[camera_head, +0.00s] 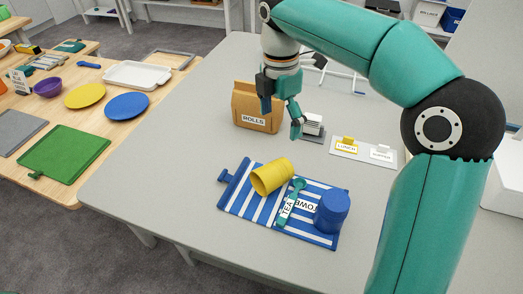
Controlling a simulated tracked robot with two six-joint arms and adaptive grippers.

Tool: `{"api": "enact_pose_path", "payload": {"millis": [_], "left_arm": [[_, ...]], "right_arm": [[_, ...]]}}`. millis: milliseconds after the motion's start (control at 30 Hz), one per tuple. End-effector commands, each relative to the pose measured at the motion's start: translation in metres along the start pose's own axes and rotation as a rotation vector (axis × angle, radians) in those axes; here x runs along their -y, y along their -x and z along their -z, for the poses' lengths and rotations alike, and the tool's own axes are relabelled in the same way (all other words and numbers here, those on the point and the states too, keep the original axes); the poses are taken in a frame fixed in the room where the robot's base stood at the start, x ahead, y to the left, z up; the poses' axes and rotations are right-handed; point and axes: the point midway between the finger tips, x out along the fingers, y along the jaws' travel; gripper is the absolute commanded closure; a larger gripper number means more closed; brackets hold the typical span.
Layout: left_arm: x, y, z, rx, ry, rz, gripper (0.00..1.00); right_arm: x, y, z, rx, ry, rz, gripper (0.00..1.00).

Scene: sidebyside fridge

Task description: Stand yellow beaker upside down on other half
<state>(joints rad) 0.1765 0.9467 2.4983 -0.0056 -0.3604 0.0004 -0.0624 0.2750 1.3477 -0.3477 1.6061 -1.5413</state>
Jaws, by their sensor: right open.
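The yellow beaker (272,176) lies on its side on the left half of a blue-and-white striped board (236,202), its open end facing lower left. A blue beaker (331,212) stands on the board's right half and shows a closed top, so it appears upside down. A teal spoon-like thing (298,187) lies between them, beside white labels, one reading "TEA". My right gripper (281,116) is open and empty, pointing down beyond the yellow beaker and apart from it. My left gripper is not in view.
A brown "ROLLS" bag (252,109) stands close behind my right gripper. A small tray (362,150) with yellow and white labelled pieces lies to the right. The grey table (150,180) is clear left of the board. A wooden table (70,130) holds plates and trays.

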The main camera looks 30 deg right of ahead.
Motion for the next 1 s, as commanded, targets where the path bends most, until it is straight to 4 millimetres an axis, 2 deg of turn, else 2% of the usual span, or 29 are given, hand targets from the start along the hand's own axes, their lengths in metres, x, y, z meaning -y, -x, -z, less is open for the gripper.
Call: {"api": "enact_pose_path", "payload": {"millis": [167,600,1000], "left_arm": [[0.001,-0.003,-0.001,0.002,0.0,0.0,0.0],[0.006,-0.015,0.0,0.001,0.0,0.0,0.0],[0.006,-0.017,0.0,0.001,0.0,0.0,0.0]], "right_arm": [[0.002,-0.014,-0.002,0.0,-0.004,0.002,0.04],[-0.003,-0.1,0.003,0.0,0.009,0.005,0.04],[-0.001,-0.133,0.005,0.001,0.013,0.004,0.04]]}}
